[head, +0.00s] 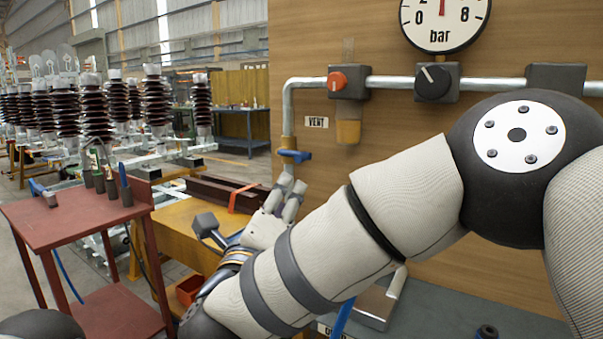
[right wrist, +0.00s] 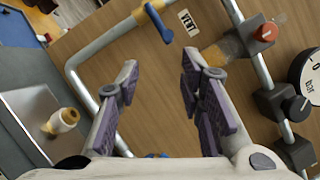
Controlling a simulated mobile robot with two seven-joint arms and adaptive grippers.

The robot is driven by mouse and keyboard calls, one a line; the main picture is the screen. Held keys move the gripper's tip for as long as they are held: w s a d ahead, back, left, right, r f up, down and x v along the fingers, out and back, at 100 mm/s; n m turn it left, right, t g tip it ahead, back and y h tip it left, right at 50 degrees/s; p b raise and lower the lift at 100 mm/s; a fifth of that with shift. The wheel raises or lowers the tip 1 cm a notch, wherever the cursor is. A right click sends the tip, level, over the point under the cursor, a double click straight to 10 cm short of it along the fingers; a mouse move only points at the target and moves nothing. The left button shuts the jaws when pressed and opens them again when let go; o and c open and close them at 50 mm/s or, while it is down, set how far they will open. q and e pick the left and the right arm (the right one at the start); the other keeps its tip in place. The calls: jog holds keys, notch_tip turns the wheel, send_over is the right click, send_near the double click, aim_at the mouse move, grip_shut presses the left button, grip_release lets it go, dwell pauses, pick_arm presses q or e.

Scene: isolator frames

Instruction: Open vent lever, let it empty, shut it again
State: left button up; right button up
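The vent lever (head: 295,156) is a small blue handle low on the vertical end of the grey pipe, left of the VENT label (head: 316,122). It lies crosswise to the pipe. The lever also shows at the top of the right wrist view (right wrist: 158,22), beyond the fingertips. My right gripper (head: 286,192) is just below the lever, apart from it. Its fingers (right wrist: 160,74) are spread with nothing between them. The pressure gauge (head: 460,30) has its red needle pointing up; the top of its dial is cut off. My left gripper is out of view.
On the wooden panel (head: 440,125), the pipe carries a red knob (head: 338,81), a black knob (head: 432,83) and an amber bowl (head: 348,131). A red tool table (head: 75,212) stands at left. A metal tray (right wrist: 30,103) holds a cream object (right wrist: 62,121).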

aim_at(298, 162)
jog(key=shift+m, duration=0.3)
jog(key=x, duration=0.4)
jog(key=r+x, duration=0.1)
jog(key=x, duration=0.6)
jog(key=shift+w+r+b, duration=0.15)
jog(key=shift+r+b, duration=0.1)
jog(key=shift+b, duration=0.15)
grip_shut()
